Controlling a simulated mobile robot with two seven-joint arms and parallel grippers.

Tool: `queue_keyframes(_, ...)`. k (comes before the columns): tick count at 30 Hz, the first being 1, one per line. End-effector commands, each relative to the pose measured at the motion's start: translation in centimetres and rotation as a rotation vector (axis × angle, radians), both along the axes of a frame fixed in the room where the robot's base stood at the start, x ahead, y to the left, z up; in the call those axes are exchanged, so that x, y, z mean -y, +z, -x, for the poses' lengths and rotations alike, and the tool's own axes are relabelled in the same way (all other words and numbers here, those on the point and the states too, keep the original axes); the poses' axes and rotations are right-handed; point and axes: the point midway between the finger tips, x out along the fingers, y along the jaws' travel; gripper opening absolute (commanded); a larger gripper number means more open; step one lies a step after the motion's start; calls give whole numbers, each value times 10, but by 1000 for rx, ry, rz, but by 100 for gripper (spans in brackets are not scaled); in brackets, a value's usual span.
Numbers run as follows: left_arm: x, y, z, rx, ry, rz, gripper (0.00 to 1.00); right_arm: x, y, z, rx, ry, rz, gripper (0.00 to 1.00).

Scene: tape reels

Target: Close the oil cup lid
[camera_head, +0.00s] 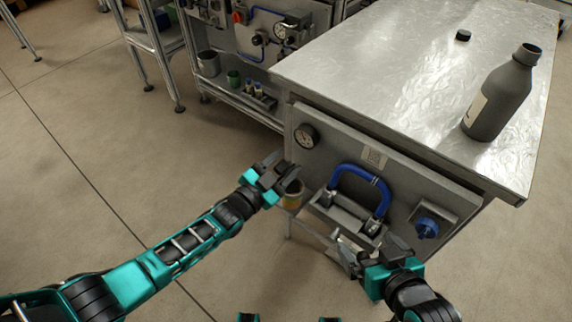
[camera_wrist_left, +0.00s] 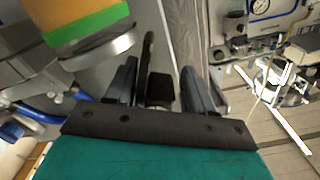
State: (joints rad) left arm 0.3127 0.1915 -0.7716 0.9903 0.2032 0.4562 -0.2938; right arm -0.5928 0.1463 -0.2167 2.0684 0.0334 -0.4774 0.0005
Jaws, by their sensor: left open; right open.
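The oil cup (camera_head: 293,199) is a small amber cup on the front of the grey machine, just below my left gripper in the head view. What looks like the same cup (camera_wrist_left: 85,22) fills the upper left of the left wrist view, orange with a green band and a metal rim. I cannot make out its lid or the lid's position. My left gripper (camera_head: 283,169) is open above the cup, with its fingers (camera_wrist_left: 163,88) apart. A dark bar and block show between them; I cannot tell what they are. My right gripper (camera_head: 370,250) is open below the blue handle.
The machine front carries a gauge (camera_head: 307,136), a blue handle (camera_head: 364,170) and a blue knob (camera_head: 427,228). On its metal top (camera_head: 390,80) stand a grey bottle (camera_head: 500,98) and a black cap (camera_head: 463,35). The floor at left is clear.

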Motion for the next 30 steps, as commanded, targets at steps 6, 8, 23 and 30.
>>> queue_keyframes(6, 5, 0, -7, -1, 0, 0, 53, 1, -3, 0, 0, 0, 1, 100)
queue_keyframes(8, 5, 0, -7, -1, 0, 0, 53, 1, -3, 0, 0, -1, 2, 100)
queue_keyframes(23, 4, 0, -7, -1, 0, -1, 18, 3, -3, 0, 0, 4, 10, 100)
queue_keyframes(30, 4, 0, -6, 0, 0, -2, 9, 3, -3, 0, 0, 4, 10, 100)
